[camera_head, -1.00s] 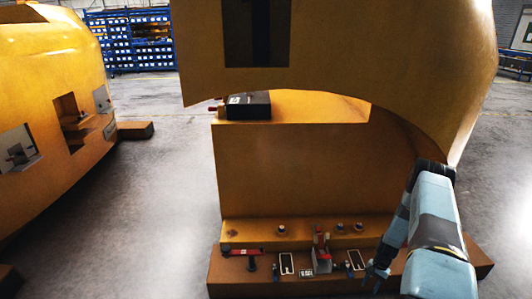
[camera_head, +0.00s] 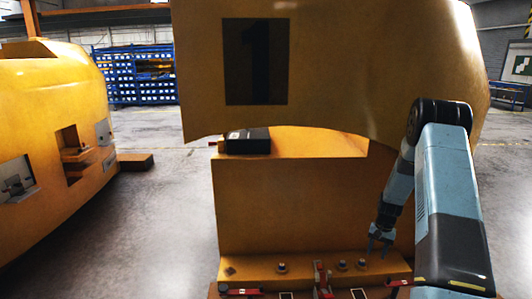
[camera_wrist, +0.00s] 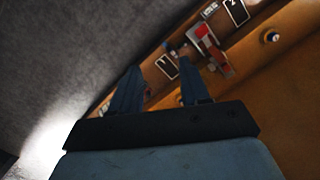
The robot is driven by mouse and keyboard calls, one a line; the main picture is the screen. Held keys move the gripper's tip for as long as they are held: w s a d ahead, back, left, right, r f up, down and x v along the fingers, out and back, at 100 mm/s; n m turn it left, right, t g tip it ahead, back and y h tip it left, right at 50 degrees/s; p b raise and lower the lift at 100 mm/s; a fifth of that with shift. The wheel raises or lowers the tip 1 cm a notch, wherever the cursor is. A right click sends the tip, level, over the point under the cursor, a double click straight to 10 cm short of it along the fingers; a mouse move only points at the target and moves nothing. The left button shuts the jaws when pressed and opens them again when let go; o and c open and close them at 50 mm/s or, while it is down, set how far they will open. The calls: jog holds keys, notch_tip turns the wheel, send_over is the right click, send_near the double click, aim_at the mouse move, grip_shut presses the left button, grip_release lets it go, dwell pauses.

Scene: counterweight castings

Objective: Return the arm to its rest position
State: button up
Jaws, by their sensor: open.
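My gripper (camera_head: 380,244) is at the right of the head view, in front of the yellow casting and above its lower step. Its jaws are open and nothing is between them. My blue-grey arm rises at the right edge, bent at a dark elbow. In the wrist view my gripper's two fingers (camera_wrist: 158,90) are apart. Beyond them lies the ledge with a red-handled clamp (camera_wrist: 205,45). The same clamp shows in the head view (camera_head: 322,280), cut by the bottom edge.
The large yellow casting (camera_head: 285,205) fills the middle, with a black box (camera_head: 248,141) on its shelf and an overhanging upper part (camera_head: 350,60). Another yellow casting (camera_head: 45,140) stands left. Grey floor (camera_head: 150,225) between them is clear. Blue racks (camera_head: 140,75) stand far behind.

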jog(key=s+a+r+n+t, duration=0.1)
jog(key=s+a+r, duration=0.25)
jog(key=r, duration=0.85)
jog(key=s+a+r+n+t+h, duration=0.1)
jog(key=s+a+r, duration=0.3)
jog(key=r, duration=0.7)
jog(key=s+a+r+n+t, duration=0.1)
jog(key=s+a+r, duration=0.3)
jog(key=r, duration=0.8)
jog(key=s+a+r+n+t, duration=0.1)
jog(key=s+a+r, duration=0.2)
jog(key=s, duration=0.5)
jog(key=s+a+r+n+t, duration=0.1)
jog(key=s+a+r, duration=0.2)
jog(key=s, duration=0.6)
jog(key=s+a+r+n+t, duration=0.1)
jog(key=s+a+r, duration=0.2)
jog(key=s, duration=0.6)
notch_tip(320, 180, up, 2)
jog(key=shift+r+t, duration=0.25)
jog(key=shift+t, duration=0.05)
